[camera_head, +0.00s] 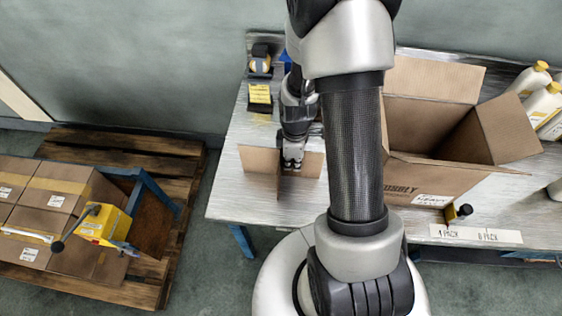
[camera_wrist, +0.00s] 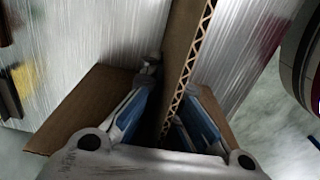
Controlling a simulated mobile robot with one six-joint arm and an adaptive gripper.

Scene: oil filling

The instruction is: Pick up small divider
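The small divider (camera_head: 264,172) is made of brown cardboard panels that cross each other. It stands upright near the left front edge of the metal table in the head view. My gripper (camera_head: 292,165) points down over the middle of the divider. In the wrist view, one upright panel with a corrugated edge (camera_wrist: 195,62) runs between the two fingers of my gripper (camera_wrist: 168,90). The fingers are apart, one on each side of this panel, with a dark gap at the left finger.
A large open cardboard box (camera_head: 430,177) stands right of my arm on the table (camera_head: 228,195). Yellow-labelled items (camera_head: 260,96) lie at the back left. White bottles (camera_head: 530,80) stand at the right, and a small dark bottle (camera_head: 458,212) near the front edge. A pallet (camera_head: 150,150) with boxes is at left.

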